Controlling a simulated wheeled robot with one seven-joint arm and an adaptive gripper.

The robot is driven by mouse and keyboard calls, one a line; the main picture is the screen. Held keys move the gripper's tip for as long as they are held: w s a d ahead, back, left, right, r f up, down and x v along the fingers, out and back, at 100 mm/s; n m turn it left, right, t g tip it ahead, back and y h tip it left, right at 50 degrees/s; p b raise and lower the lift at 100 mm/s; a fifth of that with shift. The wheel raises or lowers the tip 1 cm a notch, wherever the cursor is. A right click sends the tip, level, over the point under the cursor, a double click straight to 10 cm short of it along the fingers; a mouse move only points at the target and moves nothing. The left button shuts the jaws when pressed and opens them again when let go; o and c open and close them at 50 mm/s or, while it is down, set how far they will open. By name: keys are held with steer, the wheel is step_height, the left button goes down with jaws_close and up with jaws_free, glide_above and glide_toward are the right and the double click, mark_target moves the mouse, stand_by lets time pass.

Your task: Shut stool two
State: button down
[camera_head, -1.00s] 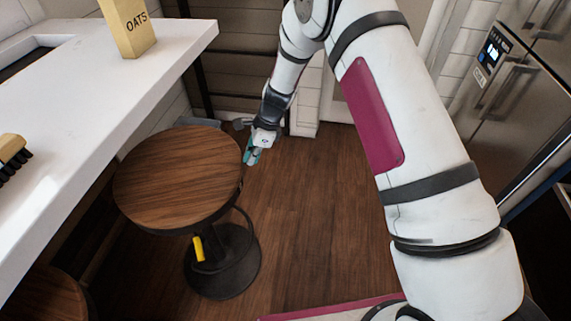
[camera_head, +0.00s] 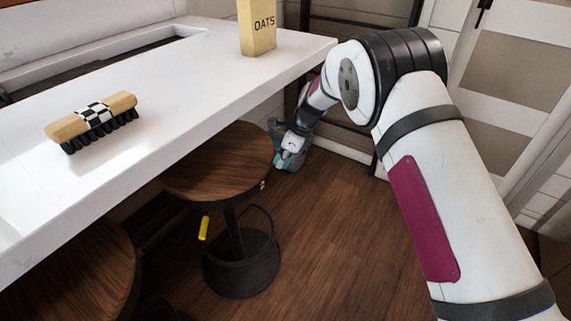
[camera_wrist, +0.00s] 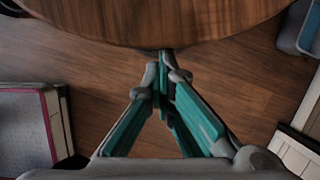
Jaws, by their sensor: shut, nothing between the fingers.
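A round wooden-topped stool (camera_head: 222,160) stands at the counter, its far-left part hidden under the countertop. It has a dark pedestal, a round base and a yellow lever (camera_head: 204,228). A second wooden stool (camera_head: 85,268) is at the lower left, mostly under the counter and cut off by the frame. I see no number on either. My gripper (camera_head: 280,163) is shut and empty at the right edge of the first stool's seat. In the wrist view the teal fingers (camera_wrist: 166,62) meet at the rim of the wooden seat (camera_wrist: 150,18); contact is hard to tell.
The white counter (camera_head: 150,120) runs along the left, bearing a brush (camera_head: 92,120) and an oats box (camera_head: 257,28). A dark rack (camera_head: 345,60) stands behind my gripper, with a pale door (camera_head: 500,100) to the right. The wooden floor (camera_head: 330,230) right of the stool is clear.

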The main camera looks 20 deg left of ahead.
steer(key=shift+s+a+r, duration=0.1)
steer(key=shift+s+a, duration=0.05)
steer(key=shift+a, duration=0.1)
steer(key=s+d+r+n+p, duration=0.15)
steer(key=s+d+r, duration=0.25)
steer(key=d+r, duration=0.65)
steer(key=s+d+r+n, duration=0.3)
steer(key=d+r, duration=0.5)
steer(key=r, duration=0.5)
steer(key=s+d+r+n+h, duration=0.1)
steer(key=s+d+r+n, duration=0.2)
steer(key=s+d, duration=0.35)
steer(key=s+d+r+n+t+h, duration=0.1)
steer(key=s+d+r+n, duration=0.2)
steer(key=s, duration=0.7)
steer(key=s+d+r+n+h, duration=0.1)
steer(key=s+d+r+n, duration=0.2)
steer(key=s+d, duration=0.35)
steer(key=s+d+f+n+h, duration=0.1)
steer(key=s+d+f+n, duration=0.1)
steer(key=s, duration=0.6)
steer(key=s+d+f+n, duration=0.2)
steer(key=s+f+n, duration=0.1)
steer(key=s, duration=0.5)
step_height(320, 180, up, 16)
steer(key=t+p, duration=0.3)
steer(key=p, duration=1.1)
steer(key=shift+w, duration=0.15)
